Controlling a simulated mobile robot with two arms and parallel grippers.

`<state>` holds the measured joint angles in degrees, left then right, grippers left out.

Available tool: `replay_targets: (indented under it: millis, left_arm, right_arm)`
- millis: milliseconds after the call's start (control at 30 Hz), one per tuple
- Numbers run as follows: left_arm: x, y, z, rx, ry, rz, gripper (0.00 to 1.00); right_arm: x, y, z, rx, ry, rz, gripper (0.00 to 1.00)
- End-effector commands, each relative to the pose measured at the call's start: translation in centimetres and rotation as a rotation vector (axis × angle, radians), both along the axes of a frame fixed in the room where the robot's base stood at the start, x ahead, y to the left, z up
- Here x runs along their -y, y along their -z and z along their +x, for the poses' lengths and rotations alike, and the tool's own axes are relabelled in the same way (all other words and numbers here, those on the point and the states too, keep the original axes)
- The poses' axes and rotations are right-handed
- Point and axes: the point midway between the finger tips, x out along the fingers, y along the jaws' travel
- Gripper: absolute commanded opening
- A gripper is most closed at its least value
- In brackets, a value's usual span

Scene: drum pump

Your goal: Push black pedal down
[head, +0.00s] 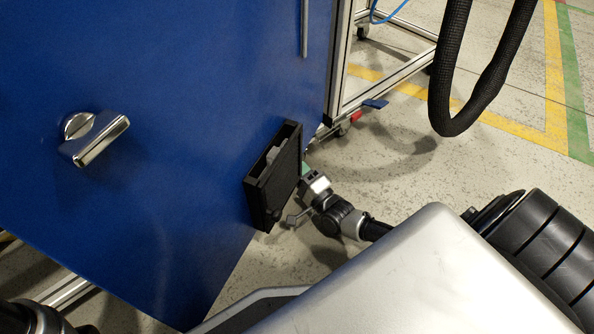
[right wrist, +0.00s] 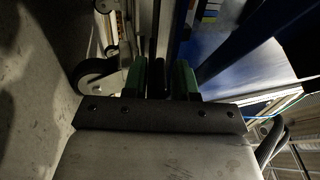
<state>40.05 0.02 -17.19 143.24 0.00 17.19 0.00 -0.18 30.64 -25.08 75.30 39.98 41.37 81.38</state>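My right gripper (head: 308,180) reaches low beside the blue panel, partly hidden behind a black box on it. One green fingertip shows there. In the right wrist view, its two green fingers (right wrist: 160,77) stand apart. A dark upright bar (right wrist: 160,50) shows between them; I cannot tell whether it is the black pedal or whether the fingers touch it. No black pedal can be clearly made out in the head view. My left gripper is not in view.
The blue panel (head: 190,110) carries a metal handle (head: 95,140) and the open black box (head: 272,185). A metal frame (head: 345,70) on castors stands behind, with a caster wheel (right wrist: 97,77) left of the fingers. A black hose (head: 446,70) hangs at upper right. Floor to the right is clear.

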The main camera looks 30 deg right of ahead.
Motion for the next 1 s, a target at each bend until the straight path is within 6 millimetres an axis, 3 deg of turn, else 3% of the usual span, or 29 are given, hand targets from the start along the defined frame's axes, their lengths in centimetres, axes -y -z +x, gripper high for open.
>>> replay_targets:
  millis: [367, 467, 800, 1000]
  left_arm:
    - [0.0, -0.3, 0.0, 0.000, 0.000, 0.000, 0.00]
    - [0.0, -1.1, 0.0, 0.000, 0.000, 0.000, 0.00]
    - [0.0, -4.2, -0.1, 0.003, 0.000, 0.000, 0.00]
    - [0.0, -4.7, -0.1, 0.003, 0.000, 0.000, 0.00]
  right_arm:
    - [0.1, 0.2, -0.4, -0.009, 0.001, -0.003, 0.34]
    - [0.2, 0.4, -1.5, -0.011, 0.001, -0.005, 0.34]
    - [1.1, 2.0, -8.0, -0.011, 0.000, -0.002, 0.34]
    - [1.4, 2.8, -10.0, -0.007, 0.000, -0.002, 0.34]
